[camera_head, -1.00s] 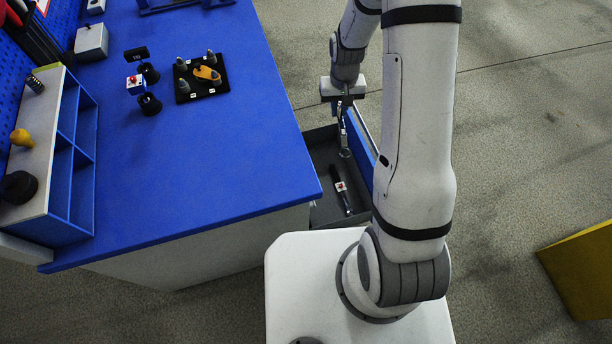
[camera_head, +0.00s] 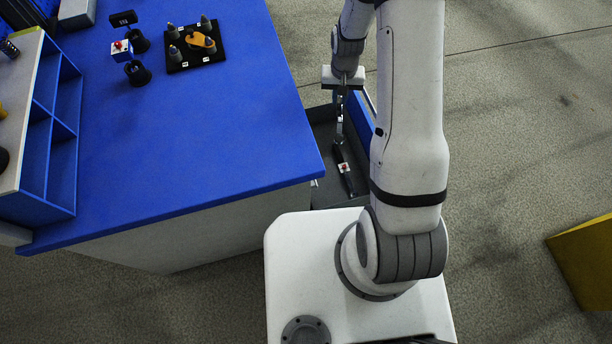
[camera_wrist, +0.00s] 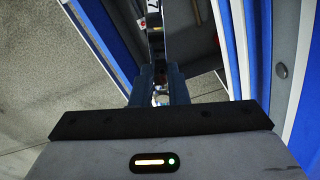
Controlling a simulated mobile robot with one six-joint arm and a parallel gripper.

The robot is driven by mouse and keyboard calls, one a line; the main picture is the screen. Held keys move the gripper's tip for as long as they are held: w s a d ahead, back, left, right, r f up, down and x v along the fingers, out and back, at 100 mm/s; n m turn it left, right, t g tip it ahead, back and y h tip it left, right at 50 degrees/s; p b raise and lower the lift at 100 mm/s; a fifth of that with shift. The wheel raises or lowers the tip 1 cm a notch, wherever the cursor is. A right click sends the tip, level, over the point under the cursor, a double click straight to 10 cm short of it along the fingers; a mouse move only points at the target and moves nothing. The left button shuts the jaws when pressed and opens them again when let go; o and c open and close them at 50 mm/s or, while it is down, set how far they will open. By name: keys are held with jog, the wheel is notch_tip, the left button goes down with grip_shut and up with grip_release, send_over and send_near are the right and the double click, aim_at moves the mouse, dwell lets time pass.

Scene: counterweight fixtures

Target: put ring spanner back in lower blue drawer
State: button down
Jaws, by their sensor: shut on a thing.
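My gripper (camera_head: 341,92) is shut on the ring spanner (camera_head: 339,124), a slim metal tool hanging down from the jaws. In the wrist view the spanner (camera_wrist: 154,32) runs away from between the fingers (camera_wrist: 160,92) and carries a white label, only partly readable. The open drawer (camera_head: 323,132) is below, with a dark grey inside and a blue front (camera_head: 363,128) on the right. The spanner's low end shows over the drawer; whether it touches the bottom I cannot tell. My arm hides part of the drawer, and its level is unclear.
A black-handled tool (camera_head: 346,178) with a red and white tag lies in the drawer, close to the spanner's low end. The blue bench top (camera_head: 220,130) ends left of the drawer. A black tray (camera_head: 176,66) with pegs stands on it. A yellow block (camera_head: 585,262) is at right.

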notch_tip(320, 180, down, 24)
jog(key=f+m+b, duration=0.1)
jog(key=m+b, duration=0.2)
jog(key=b, duration=1)
jog(key=m+b, duration=0.2)
jog(key=b, duration=1.1)
send_over(330, 184)
notch_tip(330, 184, down, 23)
notch_tip(330, 184, down, 10)
jog(key=b, duration=0.3)
jog(key=shift+s, duration=0.1)
jog(key=shift+f, duration=0.2)
jog(key=c, duration=1.4)
grip_release()
jog(key=shift+r, duration=0.1)
